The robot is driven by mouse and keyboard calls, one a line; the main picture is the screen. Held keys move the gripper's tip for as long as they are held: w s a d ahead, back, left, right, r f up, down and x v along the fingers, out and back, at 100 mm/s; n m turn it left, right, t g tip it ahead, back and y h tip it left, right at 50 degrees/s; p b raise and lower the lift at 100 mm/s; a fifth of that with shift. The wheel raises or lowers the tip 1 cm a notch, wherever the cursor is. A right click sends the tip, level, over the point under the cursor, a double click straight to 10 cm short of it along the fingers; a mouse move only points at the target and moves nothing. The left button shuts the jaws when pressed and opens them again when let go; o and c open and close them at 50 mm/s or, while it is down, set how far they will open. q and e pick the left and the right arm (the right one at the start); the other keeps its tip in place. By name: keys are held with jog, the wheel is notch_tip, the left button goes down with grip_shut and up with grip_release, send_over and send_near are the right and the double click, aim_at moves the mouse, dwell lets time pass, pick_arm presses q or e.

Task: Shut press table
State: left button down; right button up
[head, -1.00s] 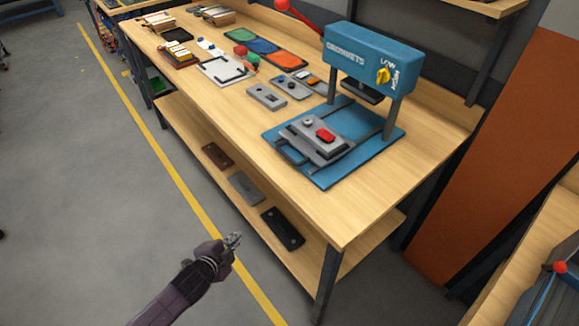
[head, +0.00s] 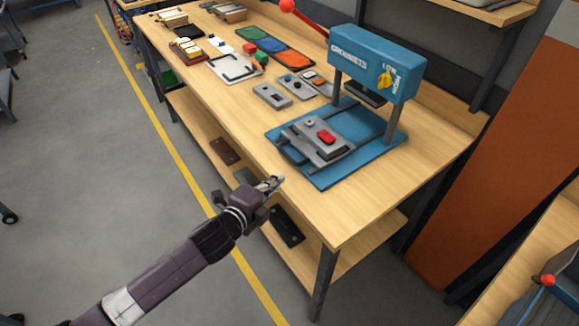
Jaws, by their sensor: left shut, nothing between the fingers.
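The blue press (head: 376,62) stands on the wooden bench, with a yellow knob on its head and a red-balled lever (head: 288,6) at its upper left. Its sliding press table (head: 308,146), grey with a red piece (head: 326,138) on top, sits on the blue base plate (head: 345,174). The press table is drawn out to the front left, clear of the dark press plate (head: 366,93) above and behind it. My left gripper (head: 276,181) is shut and empty, near the bench's front edge, left of and apart from the press table. My right gripper is not in view.
The wooden bench (head: 345,215) is clear at its front right. Small grey fixtures (head: 272,96), coloured trays (head: 287,54) and a white plate (head: 234,66) lie behind and left of the press. A lower shelf holds dark plates (head: 287,226). An orange panel stands to the right.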

aim_at(294, 164)
pick_arm(q)
jog(key=shift+p+x, duration=0.65)
jog(key=shift+x, duration=3.15)
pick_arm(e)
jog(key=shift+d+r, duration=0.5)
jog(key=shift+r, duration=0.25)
pick_arm(q)
jog(key=shift+d, duration=0.1)
